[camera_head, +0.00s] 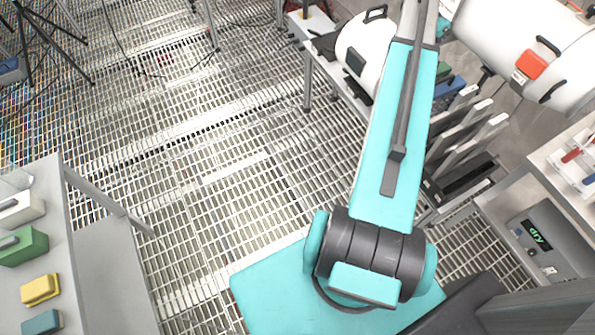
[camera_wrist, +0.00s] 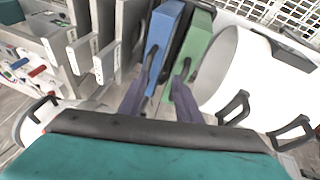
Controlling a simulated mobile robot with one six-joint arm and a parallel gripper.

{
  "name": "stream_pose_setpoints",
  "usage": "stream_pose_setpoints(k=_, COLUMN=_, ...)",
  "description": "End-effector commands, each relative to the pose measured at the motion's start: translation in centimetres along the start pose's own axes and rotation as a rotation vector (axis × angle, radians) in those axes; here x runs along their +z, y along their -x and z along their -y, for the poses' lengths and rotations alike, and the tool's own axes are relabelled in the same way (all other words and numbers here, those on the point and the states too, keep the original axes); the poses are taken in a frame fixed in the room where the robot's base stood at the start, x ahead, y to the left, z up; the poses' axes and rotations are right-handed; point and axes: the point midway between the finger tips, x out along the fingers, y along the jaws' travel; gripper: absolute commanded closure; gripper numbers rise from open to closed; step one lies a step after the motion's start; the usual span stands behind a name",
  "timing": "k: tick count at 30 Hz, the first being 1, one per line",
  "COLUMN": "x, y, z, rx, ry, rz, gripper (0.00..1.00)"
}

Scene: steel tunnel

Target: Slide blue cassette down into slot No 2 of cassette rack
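A blue cassette (camera_wrist: 168,40) stands upright beside a green cassette (camera_wrist: 197,55) in the wrist view, with dark handles on their near faces. My gripper (camera_wrist: 166,72) points at the blue cassette. Its two purple fingers are apart, and blue shows between them; I cannot tell whether they touch it. The cassette rack (camera_wrist: 103,62) is left of the cassettes, with upright grey plates that carry small marks. In the head view the rack (camera_head: 470,133) stands right of my arm, and the blue cassette (camera_head: 450,88) shows just beyond it. My gripper is hidden there.
White drums stand close by, one right of the cassettes (camera_wrist: 235,75) and one at the upper right of the head view (camera_head: 555,70). A grey unit with a "dry" display (camera_head: 540,238) is at right. A left table (camera_head: 75,300) holds several coloured blocks. The grating floor (camera_head: 190,180) is open.

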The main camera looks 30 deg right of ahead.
Motion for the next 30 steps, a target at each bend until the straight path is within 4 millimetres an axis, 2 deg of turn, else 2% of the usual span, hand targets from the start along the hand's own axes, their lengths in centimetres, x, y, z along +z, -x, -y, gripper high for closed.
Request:
stream_pose_setpoints(k=1, x=2.0, y=-0.9, z=1.4, rx=-0.005, ry=0.04, rz=0.014, gripper=0.69)
stream_pose_setpoints(k=6, x=8.3, y=-3.8, z=5.5, rx=-0.026, ry=0.186, rz=0.058, gripper=0.69)
stream_pose_setpoints(k=15, x=20.6, y=-8.3, z=10.9, rx=-0.055, ry=0.443, rz=0.138, gripper=0.69)
stream_pose_setpoints(k=23, x=31.5, y=-11.7, z=13.1, rx=-0.075, ry=0.66, rz=0.206, gripper=0.69)
stream_pose_setpoints(k=30, x=41.4, y=-14.5, z=13.0, rx=-0.087, ry=0.852, rz=0.269, gripper=0.69)
